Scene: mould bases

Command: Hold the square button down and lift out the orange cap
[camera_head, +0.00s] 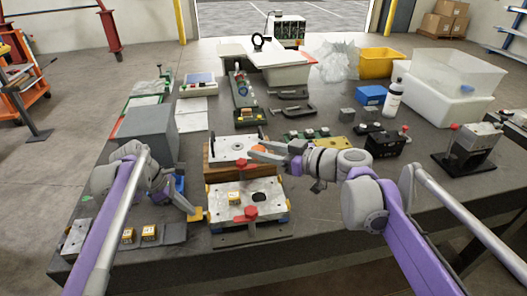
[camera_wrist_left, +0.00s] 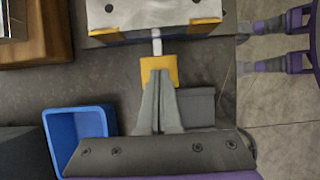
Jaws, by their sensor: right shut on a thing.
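The square button, a yellow square pad (camera_head: 196,214), sticks out from the left side of the nearer mould base (camera_head: 275,213). It also shows in the left wrist view (camera_wrist_left: 158,64), joined to the base by a short pale rod. My left gripper (camera_head: 190,207) is shut, with its tips over the pad; I cannot tell how far the pad is pressed. The orange cap (camera_head: 262,139) is at the right edge of the farther mould plate. My right gripper (camera_head: 254,150) is shut on it, its fingers partly hiding it. I cannot tell whether the cap is clear of the plate.
The farther plate (camera_head: 222,148) rests on a wooden block (camera_head: 212,158). A blue bin (camera_wrist_left: 75,123) stands left of my left gripper. A grey box (camera_head: 145,125) is behind it. Small yellow-topped blocks (camera_head: 149,232) lie at the front left. A black box (camera_head: 385,143) is right.

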